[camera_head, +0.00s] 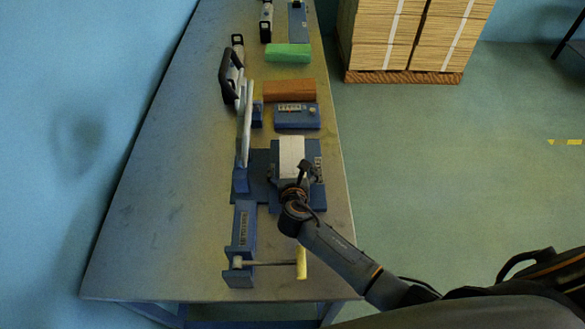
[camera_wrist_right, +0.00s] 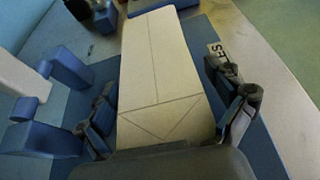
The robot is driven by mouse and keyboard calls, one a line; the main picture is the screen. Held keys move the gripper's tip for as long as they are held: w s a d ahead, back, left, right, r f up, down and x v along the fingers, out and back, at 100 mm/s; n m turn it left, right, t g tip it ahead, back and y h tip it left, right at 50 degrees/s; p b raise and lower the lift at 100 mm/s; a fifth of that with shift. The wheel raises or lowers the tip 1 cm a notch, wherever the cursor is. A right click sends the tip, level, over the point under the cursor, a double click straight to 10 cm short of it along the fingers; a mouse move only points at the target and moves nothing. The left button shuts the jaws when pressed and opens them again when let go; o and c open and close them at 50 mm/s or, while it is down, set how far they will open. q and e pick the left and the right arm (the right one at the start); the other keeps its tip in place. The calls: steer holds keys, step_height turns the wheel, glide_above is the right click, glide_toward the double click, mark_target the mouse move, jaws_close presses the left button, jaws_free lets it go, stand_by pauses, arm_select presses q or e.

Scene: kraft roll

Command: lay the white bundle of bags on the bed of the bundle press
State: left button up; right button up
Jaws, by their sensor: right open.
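The white bundle of bags (camera_head: 291,152) lies flat on the blue bed of the bundle press (camera_head: 318,185) on the table. In the right wrist view the bundle (camera_wrist_right: 160,70) runs away from me between my fingers, with the blue bed (camera_wrist_right: 262,140) beneath and beside it. My right gripper (camera_head: 294,187) is over the near end of the bundle. In the wrist view its fingers (camera_wrist_right: 165,117) are open, one on each side of the bundle, with visible gaps. The press's raised pale lever (camera_head: 245,122) stands left of the bundle. My left gripper is not in view.
Behind the press are a blue device (camera_head: 297,116), a brown bundle (camera_head: 289,90) and a green bundle (camera_head: 288,53). A blue holder with a rod and yellow handle (camera_head: 301,262) stands at the near end. The table's left side (camera_head: 165,190) is clear.

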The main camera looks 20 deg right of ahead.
steer(key=shift+s+r, duration=0.1)
steer(key=shift+r, duration=0.05)
steer(key=v, duration=1.2)
steer(key=shift+r, duration=0.1)
